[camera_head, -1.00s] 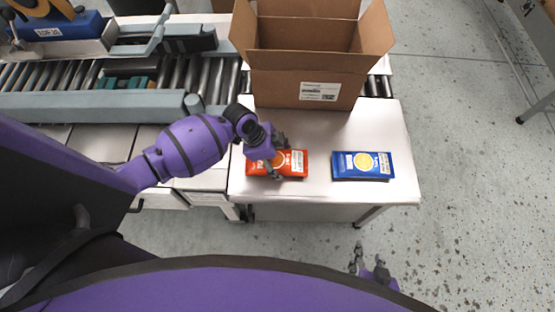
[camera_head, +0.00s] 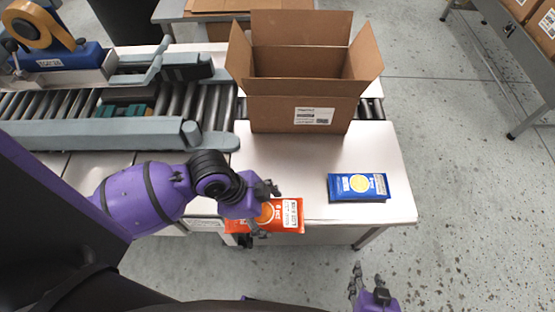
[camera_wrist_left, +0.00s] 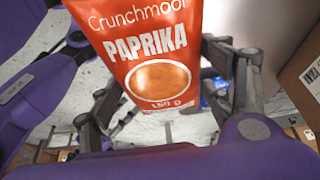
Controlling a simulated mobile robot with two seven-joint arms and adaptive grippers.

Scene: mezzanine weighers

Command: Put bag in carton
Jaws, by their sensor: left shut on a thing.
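My left gripper (camera_head: 262,207) is shut on an orange-red paprika bag (camera_head: 290,214) and holds it at the table's front left edge. The bag's printed front fills the middle of the left wrist view (camera_wrist_left: 150,50), between the two fingers. An open cardboard carton (camera_head: 280,112) stands at the back of the table, behind the bag, with its flaps spread. A blue bag (camera_head: 357,187) lies flat on the right of the table. My right gripper (camera_head: 368,287) is low at the bottom, off the table; its fingers look apart, with nothing between them.
More cartons (camera_head: 540,30) sit on a rack at the far right.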

